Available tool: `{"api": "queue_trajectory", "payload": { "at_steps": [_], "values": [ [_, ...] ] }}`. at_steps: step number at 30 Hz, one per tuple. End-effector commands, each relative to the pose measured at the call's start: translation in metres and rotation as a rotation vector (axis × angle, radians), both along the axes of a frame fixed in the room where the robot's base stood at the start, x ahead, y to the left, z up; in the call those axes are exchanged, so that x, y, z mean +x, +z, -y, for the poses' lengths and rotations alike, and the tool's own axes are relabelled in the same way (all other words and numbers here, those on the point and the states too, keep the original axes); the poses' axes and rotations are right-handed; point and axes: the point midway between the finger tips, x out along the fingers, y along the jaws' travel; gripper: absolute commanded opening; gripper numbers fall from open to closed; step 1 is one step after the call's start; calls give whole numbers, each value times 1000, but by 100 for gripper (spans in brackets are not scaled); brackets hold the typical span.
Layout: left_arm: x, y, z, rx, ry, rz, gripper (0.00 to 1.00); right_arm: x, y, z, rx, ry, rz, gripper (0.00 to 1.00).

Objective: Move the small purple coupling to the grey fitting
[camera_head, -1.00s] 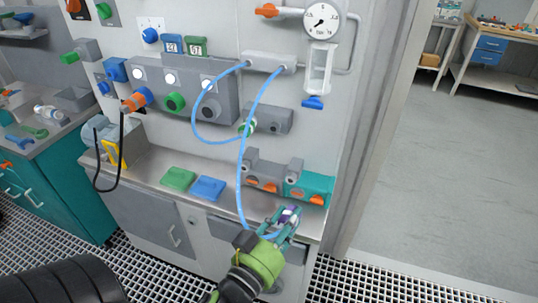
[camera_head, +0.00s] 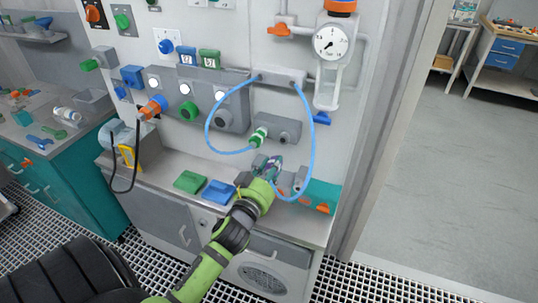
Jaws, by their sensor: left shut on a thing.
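My left gripper (camera_head: 272,163) is shut on the small purple coupling (camera_head: 271,169), of which only a little shows between the fingers. It holds the coupling in the air over the bench, just below the wall-mounted grey fitting (camera_head: 289,129). The coupling and the fitting look apart. A blue hose (camera_head: 313,125) loops down on the right and back toward the gripper. The fitting's right port is bare; a green coupling (camera_head: 258,137) with another blue hose sits at its left end. My right gripper is out of view.
A grey and teal holder (camera_head: 322,193) with orange parts stands on the bench, partly behind my arm. Green (camera_head: 190,182) and blue (camera_head: 219,192) blocks lie left of it. A gauge (camera_head: 331,42) and grey manifold (camera_head: 275,75) are above. The bench's front right corner is bare.

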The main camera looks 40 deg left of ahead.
Motion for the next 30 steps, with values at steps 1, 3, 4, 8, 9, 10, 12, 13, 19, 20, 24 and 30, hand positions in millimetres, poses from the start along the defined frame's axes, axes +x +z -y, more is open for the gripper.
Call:
{"api": "queue_trajectory", "payload": {
  "at_steps": [1,3,4,8,9,10,12,13,19,20,24,30],
  "values": [
    [4,4,-8,-3,12,2,0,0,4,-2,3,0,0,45],
    [7,5,-13,-7,21,4,0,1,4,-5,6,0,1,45],
    [8,5,-15,-8,23,3,0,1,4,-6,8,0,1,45],
    [8,4,-15,-9,24,3,0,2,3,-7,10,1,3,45],
    [8,4,-15,-9,24,3,0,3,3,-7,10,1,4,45],
    [8,4,-15,-8,24,3,0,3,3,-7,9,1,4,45],
    [8,4,-15,-8,24,3,0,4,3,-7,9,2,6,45],
    [8,4,-15,-8,23,3,0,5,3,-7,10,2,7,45],
    [15,4,-16,-7,22,5,0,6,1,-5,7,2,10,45],
    [17,4,-17,-7,22,6,0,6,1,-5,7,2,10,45],
    [30,4,-20,-7,22,5,0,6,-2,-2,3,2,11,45],
    [48,3,-24,-8,22,5,0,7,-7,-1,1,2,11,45]
  ]
}}
